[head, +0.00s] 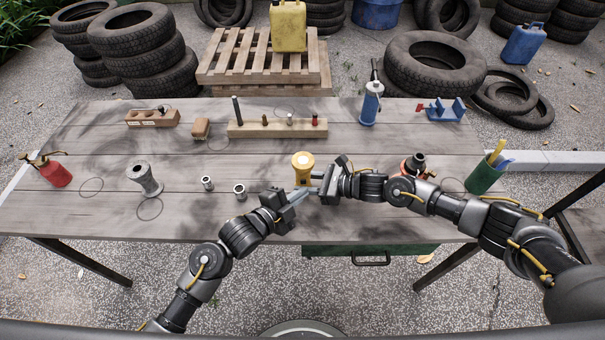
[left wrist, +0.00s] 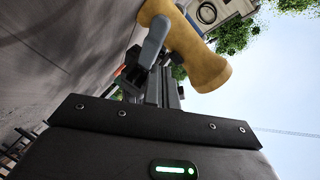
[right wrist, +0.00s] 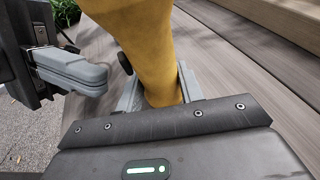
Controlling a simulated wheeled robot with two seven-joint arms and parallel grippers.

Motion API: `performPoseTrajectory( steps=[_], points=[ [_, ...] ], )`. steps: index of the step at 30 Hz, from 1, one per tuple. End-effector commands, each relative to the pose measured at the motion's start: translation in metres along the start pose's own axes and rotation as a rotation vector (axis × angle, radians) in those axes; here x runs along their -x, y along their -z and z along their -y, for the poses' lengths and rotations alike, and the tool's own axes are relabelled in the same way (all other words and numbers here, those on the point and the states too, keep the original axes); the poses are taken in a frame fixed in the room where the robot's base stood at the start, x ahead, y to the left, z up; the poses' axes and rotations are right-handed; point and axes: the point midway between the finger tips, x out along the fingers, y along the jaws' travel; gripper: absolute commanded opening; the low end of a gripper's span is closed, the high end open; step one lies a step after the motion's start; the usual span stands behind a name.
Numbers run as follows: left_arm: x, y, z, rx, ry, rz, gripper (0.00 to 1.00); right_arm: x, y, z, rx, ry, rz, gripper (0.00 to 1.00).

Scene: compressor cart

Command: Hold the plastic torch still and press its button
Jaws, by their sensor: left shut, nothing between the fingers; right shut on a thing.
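The plastic torch (head: 303,162) is yellow and stands upright near the front middle of the table. My right gripper (head: 318,177) is shut on it from the right; in the right wrist view the torch body (right wrist: 148,50) sits between the fingers. My left gripper (head: 312,190) is shut and empty, its grey fingertips just in front of the torch. The left fingers also show left of the torch in the right wrist view (right wrist: 75,72), with a gap to it there. The left wrist view shows the torch (left wrist: 190,40) close by the fingertips.
On the table (head: 90,215) stand a grey flanged part (head: 145,178), two small metal sockets, a red oil can (head: 55,172) and a green cup (head: 484,176). A wooden block with pegs (head: 278,128) and a blue torch-like canister (head: 371,103) stand behind. Bare table lies at front left.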

Motion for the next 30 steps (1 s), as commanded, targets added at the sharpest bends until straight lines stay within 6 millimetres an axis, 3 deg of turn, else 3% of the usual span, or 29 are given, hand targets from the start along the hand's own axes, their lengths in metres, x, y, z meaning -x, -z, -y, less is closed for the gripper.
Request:
performPoseTrajectory(
  steps=[11, 30],
  points=[
    [0.003, 0.002, -0.003, 0.000, 0.000, 0.001, 0.00, 0.000, 0.000, 0.000, 0.000, 0.000, 0.000, 0.24],
    [0.042, 0.030, -0.030, 0.000, 0.001, 0.001, 0.00, 0.000, 0.000, 0.000, 0.000, 0.000, 0.000, 0.24]
  ],
)
